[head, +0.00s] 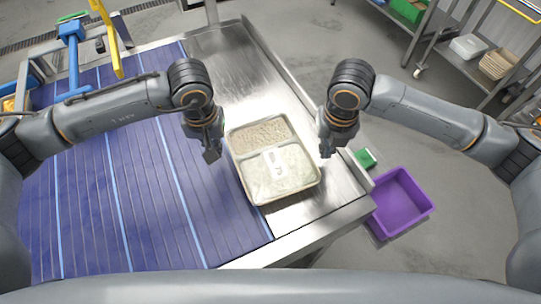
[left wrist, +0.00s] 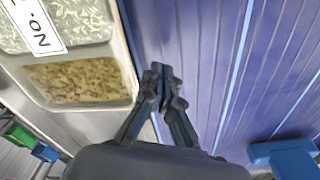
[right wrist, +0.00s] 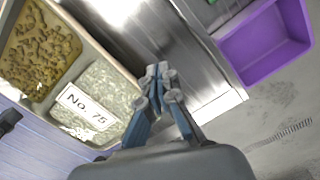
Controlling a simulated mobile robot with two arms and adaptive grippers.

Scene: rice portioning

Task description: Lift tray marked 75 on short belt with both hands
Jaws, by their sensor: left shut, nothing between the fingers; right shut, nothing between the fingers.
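The tray marked No. 75 (head: 231,152) lies at the end of the short belt, partly on the metal end plate. It has compartments of brown and whitish food and a white label, readable in the right wrist view (right wrist: 86,107). In the left wrist view the tray (left wrist: 128,62) is at upper left. My left gripper (head: 211,155) is shut and empty, just left of the tray. It also shows in the left wrist view (left wrist: 162,72). My right gripper (head: 327,152) is shut and empty, right of the tray. It shows over bare metal in the right wrist view (right wrist: 160,72).
The blue ribbed belt (head: 140,190) fills the left. A purple bin (head: 402,203) and a small green object (head: 365,158) are on the floor at right. A metal rack (head: 465,60) with containers stands at upper right. Blue and yellow fixtures (head: 72,50) are at upper left.

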